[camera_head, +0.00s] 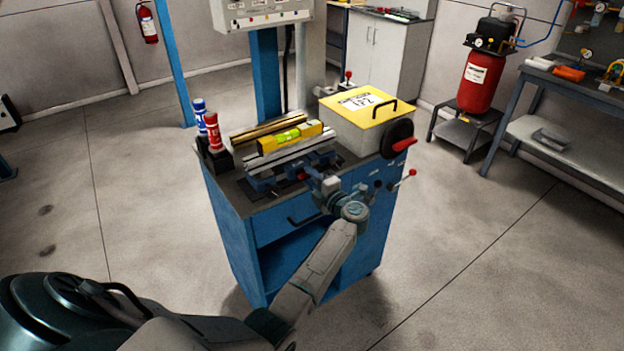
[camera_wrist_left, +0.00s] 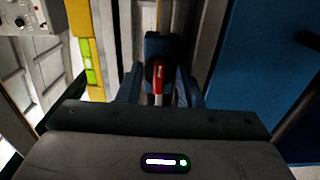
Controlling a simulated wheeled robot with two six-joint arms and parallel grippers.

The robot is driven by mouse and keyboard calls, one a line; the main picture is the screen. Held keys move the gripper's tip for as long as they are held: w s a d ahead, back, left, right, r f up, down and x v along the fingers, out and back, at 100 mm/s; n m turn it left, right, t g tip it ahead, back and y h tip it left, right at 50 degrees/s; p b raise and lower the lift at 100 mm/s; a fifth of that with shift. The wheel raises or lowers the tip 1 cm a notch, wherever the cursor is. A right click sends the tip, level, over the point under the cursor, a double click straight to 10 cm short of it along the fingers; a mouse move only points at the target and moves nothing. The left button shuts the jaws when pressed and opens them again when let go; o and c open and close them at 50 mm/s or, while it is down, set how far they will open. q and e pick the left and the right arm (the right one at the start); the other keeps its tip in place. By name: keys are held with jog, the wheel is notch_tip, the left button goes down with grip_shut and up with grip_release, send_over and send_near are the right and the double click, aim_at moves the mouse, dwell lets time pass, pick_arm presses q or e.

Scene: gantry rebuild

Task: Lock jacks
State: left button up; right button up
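My left gripper (camera_head: 318,183) is at the front edge of the blue cart, just below the rail with the yellow level. In the left wrist view, a red-tipped lever (camera_wrist_left: 158,78) stands between the two fingers of the gripper (camera_wrist_left: 160,92). Gaps show on both sides of the lever, so the fingers look open around it. Another red-knobbed lever (camera_head: 411,173) sticks out at the cart's right front corner, and a third (camera_head: 348,75) stands at its back. The jack behind my gripper is partly hidden. My right gripper is in neither view.
The cart (camera_head: 230,225) carries a yellow level (camera_head: 290,137), red and blue spray cans (camera_head: 212,132) at left, and a yellow-lidded box (camera_head: 358,105) with a black handwheel (camera_head: 396,138) at right. A blue post (camera_head: 265,75) rises behind. The floor in front is free.

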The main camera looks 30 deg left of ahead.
pick_arm(q)
jog(key=b+v, duration=0.3)
jog(key=v, duration=0.8)
jog(key=shift+a, duration=0.1)
